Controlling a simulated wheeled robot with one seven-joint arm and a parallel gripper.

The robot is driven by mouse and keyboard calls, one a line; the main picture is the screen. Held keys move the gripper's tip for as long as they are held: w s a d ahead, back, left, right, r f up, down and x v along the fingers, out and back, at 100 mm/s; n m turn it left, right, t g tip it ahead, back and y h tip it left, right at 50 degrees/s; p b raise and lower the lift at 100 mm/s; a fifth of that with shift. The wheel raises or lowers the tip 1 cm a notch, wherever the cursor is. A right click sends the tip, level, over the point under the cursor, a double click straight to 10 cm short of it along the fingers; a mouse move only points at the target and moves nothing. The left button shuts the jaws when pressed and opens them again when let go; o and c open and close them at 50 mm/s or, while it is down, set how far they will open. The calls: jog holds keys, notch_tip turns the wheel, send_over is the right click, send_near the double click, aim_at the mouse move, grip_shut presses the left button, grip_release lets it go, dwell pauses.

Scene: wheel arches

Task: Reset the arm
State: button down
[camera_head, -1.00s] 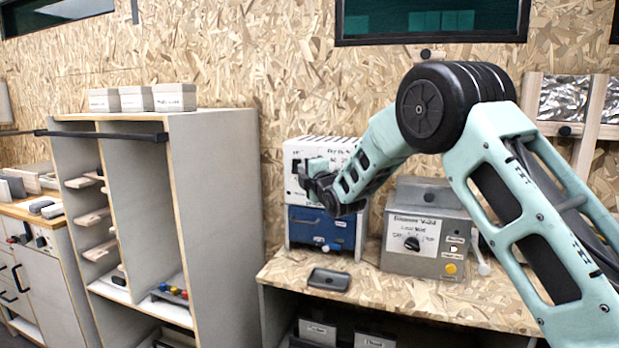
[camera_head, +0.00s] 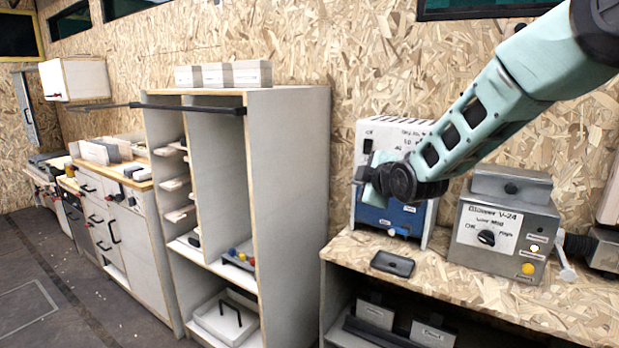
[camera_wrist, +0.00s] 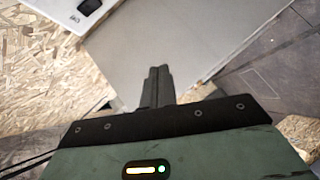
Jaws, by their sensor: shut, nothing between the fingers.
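My arm reaches in from the upper right in the head view. My gripper (camera_head: 372,180) is in front of the white and blue device (camera_head: 402,216) on the wood-chip bench and covers part of it. In the wrist view my gripper (camera_wrist: 158,72) has its two dark fingers together, with nothing between them. A grey cabinet side panel (camera_wrist: 185,45) lies beyond the fingertips there; I cannot tell the exact distance.
A grey box with a knob (camera_head: 503,230) and a small dark tray (camera_head: 392,264) stand on the bench (camera_head: 440,290). A tall open cabinet (camera_head: 290,190) is left of the bench. Low drawer units (camera_head: 135,235) line the wall further left. The floor (camera_head: 50,290) at lower left is clear.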

jog(key=s+a+f+m+g, duration=0.2)
jog(key=s+g, duration=0.1)
jog(key=s, duration=0.5)
jog(key=s+a+f+m+g, duration=0.1)
jog(key=s+a+f+g, duration=0.15)
jog(key=s, duration=0.55)
jog(key=s+a+f+m+g, duration=0.1)
jog(key=s+a+m+g, duration=0.15)
jog(key=s, duration=0.55)
jog(key=s+d+f+m+g+h, duration=0.1)
jog(key=s+d+g, duration=0.1)
jog(key=s, duration=0.9)
jog(key=s+d+f+m+g+h+p, duration=0.1)
jog(key=s+g, duration=0.3)
jog(key=s, duration=0.7)
jog(key=shift+d+f+m+h+p, duration=0.3)
jog(key=shift+d+f+m+h, duration=0.15)
jog(key=shift+d+m+h, duration=0.25)
